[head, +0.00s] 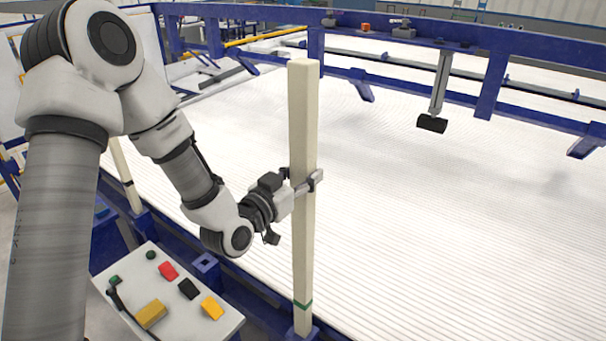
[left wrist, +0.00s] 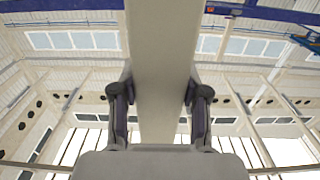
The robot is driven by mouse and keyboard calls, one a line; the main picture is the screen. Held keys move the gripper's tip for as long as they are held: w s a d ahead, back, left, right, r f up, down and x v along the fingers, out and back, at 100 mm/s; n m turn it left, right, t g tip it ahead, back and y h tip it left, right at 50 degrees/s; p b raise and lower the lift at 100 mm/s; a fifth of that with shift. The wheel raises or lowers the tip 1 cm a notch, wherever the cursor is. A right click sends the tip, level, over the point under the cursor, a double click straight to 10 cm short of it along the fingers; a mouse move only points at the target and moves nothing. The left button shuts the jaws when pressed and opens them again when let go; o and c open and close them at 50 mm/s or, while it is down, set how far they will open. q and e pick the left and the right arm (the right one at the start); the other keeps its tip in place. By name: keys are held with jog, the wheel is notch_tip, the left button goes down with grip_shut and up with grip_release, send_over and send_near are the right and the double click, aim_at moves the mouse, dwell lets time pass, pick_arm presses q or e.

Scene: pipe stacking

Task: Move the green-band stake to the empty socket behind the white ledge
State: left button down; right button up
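The green-band stake (head: 303,240) is a tall, pale square post, upright at the centre of the head view. Its green band (head: 303,305) is near its lower end, which meets a blue socket (head: 291,333) at the bottom edge; I cannot tell how deep it sits. My left gripper (head: 306,184) has its fingers on both sides of the stake, around mid-height. In the left wrist view the stake (left wrist: 163,70) fills the space between the two fingers, which touch its sides. An empty blue socket (head: 205,263) is behind the white ledge (head: 186,325). My right gripper is not in view.
Another pale stake (head: 125,172) with a dark band stands in a socket at the left, behind my left arm. The ledge carries red, black, yellow and green pieces. A blue frame (head: 490,80) borders the wide white ribbed surface (head: 450,220).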

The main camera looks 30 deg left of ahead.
aim_at(296, 74)
pick_arm(q)
jog(key=shift+a+r+p, duration=0.1)
jog(key=shift+r+p, duration=0.4)
jog(key=shift+r, duration=0.05)
jog(key=shift+r+p, duration=2.8)
jog(key=shift+r, duration=1.25)
jog(key=shift+w+r+p, duration=0.1)
jog(key=shift+r+p, duration=0.2)
jog(key=shift+p, duration=0.1)
notch_tip(296, 74, up, 11)
jog(key=p, duration=0.8)
jog(key=shift+r, duration=0.1)
